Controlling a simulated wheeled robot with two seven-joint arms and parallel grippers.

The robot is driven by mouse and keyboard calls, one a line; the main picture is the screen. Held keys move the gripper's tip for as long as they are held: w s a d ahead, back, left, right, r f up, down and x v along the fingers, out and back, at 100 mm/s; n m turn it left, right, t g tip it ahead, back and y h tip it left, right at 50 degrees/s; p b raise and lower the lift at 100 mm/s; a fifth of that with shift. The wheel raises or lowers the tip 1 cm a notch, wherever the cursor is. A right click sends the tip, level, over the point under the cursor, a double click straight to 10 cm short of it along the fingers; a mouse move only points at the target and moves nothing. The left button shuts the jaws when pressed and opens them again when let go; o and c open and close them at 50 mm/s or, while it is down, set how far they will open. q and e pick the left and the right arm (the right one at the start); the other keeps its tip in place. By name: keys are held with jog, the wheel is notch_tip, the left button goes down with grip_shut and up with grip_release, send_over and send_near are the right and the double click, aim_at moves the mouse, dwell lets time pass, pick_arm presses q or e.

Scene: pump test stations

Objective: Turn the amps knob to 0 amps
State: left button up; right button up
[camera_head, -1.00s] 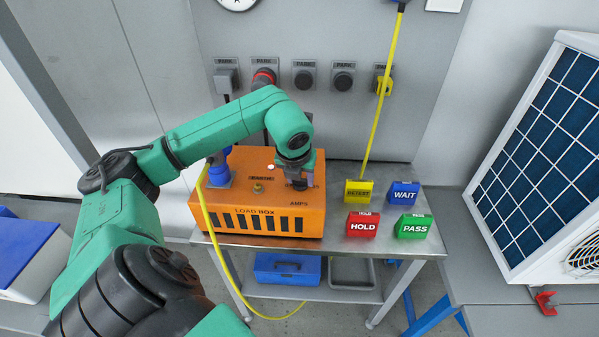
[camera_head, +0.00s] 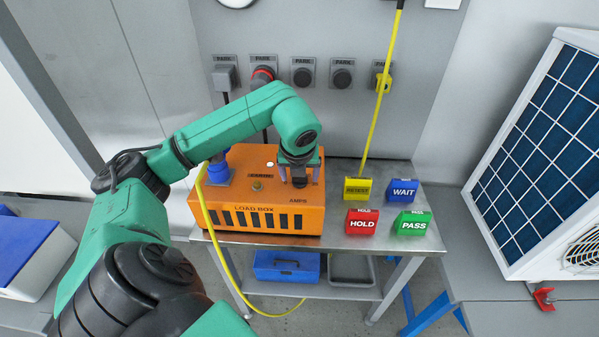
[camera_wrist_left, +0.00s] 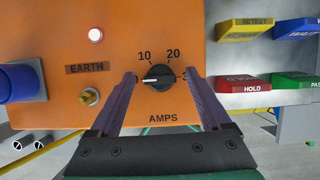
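The amps knob (camera_wrist_left: 159,78) is a black round knob with a white pointer line on the orange load box (camera_head: 218,205). In the left wrist view the pointer points left. My left gripper (camera_wrist_left: 160,76) is open, with one purple finger on each side of the knob and visible gaps between. In the head view the left gripper (camera_head: 300,180) points down over the box's right part. My right gripper is out of view.
An earth post (camera_wrist_left: 89,96) and a blue plug (camera_head: 218,172) with a yellow cable are left of the knob. Yellow retest (camera_head: 357,189), blue wait (camera_head: 403,191), red hold (camera_head: 362,222) and green pass (camera_head: 412,224) blocks stand to the right on the metal table.

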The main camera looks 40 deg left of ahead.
pick_arm(q)
jog(key=shift+s+d+r, duration=0.15)
jog(key=shift+d+r, duration=0.05)
jog(key=shift+r, duration=0.25)
jog(key=p+v, duration=0.2)
jog(key=v, duration=1.1)
jog(key=shift+s+r, duration=0.15)
jog(key=shift+r, duration=0.1)
